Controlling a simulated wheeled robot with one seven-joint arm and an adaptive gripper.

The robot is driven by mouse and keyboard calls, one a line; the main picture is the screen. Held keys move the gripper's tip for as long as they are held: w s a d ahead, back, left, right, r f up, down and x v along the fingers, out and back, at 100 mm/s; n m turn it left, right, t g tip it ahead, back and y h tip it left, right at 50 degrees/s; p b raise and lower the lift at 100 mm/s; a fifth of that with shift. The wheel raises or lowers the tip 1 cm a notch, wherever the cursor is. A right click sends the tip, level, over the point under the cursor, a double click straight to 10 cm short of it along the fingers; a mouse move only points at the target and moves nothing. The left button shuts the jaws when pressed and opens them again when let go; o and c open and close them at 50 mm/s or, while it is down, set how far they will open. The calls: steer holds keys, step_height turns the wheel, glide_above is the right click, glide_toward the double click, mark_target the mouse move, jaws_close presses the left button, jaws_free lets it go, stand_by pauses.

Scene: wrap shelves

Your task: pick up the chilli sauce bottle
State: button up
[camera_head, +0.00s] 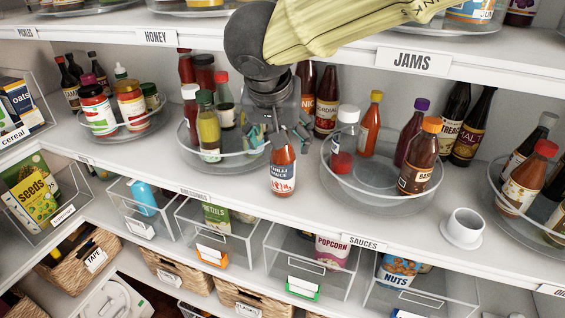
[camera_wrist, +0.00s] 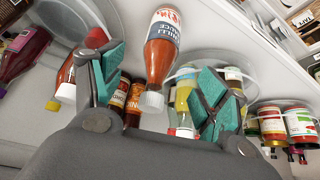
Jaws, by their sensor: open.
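The chilli sauce bottle (camera_head: 283,174) stands upright near the front edge of the middle shelf, between two round clear trays. It has red sauce and a dark and white label. My gripper (camera_head: 280,133) is at the bottle's neck from above and behind, with its fingers apart; it hides the bottle's top in the head view. In the wrist view the bottle (camera_wrist: 163,48) appears upside down, its white cap toward the palm, between the open teal-padded fingers of my gripper (camera_wrist: 162,70). I cannot tell whether either finger touches it.
The left round tray (camera_head: 225,165) holds several bottles, including a yellow one with a green cap. The right round tray (camera_head: 375,203) holds bottles close to my gripper. A white cup (camera_head: 465,224) stands on a saucer farther right. The JAMS shelf (camera_head: 450,68) overhangs above.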

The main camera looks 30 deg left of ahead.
mark_target(283, 158)
steer(key=x, duration=0.2)
steer(key=p+x, duration=0.1)
steer(key=x, duration=0.1)
steer(key=shift+w+a, duration=0.15)
steer(key=shift+w, duration=0.2)
steer(key=shift+w+f, duration=0.2)
steer(key=shift+f, duration=0.25)
steer(key=shift+a, duration=0.1)
jaws_close()
